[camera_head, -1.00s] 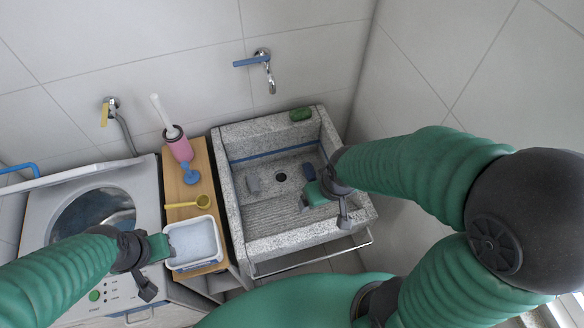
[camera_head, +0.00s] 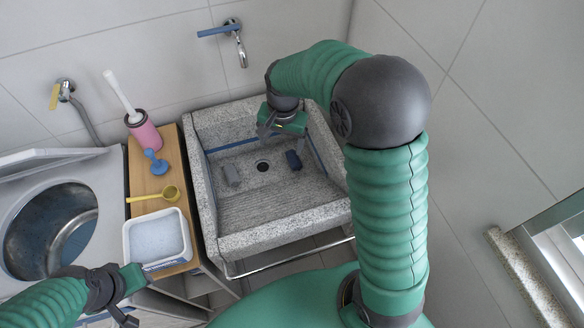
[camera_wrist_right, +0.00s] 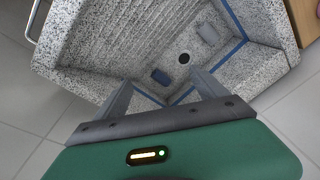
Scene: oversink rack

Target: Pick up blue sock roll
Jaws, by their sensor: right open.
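The blue sock roll (camera_head: 293,160) is a small dark blue bundle on the floor of the grey stone sink (camera_head: 280,222), right of the drain. In the right wrist view the blue sock roll (camera_wrist_right: 161,76) appears between the two spread fingers, beyond them and apart from them. My right gripper (camera_head: 267,128) is open and empty, over the back part of the sink, behind and above the roll. In the right wrist view, my right gripper (camera_wrist_right: 163,78) shows its dark fingers. My left gripper (camera_head: 128,300) hangs by the white basin; its finger opening is unclear.
An open washer (camera_head: 52,230) stands left.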

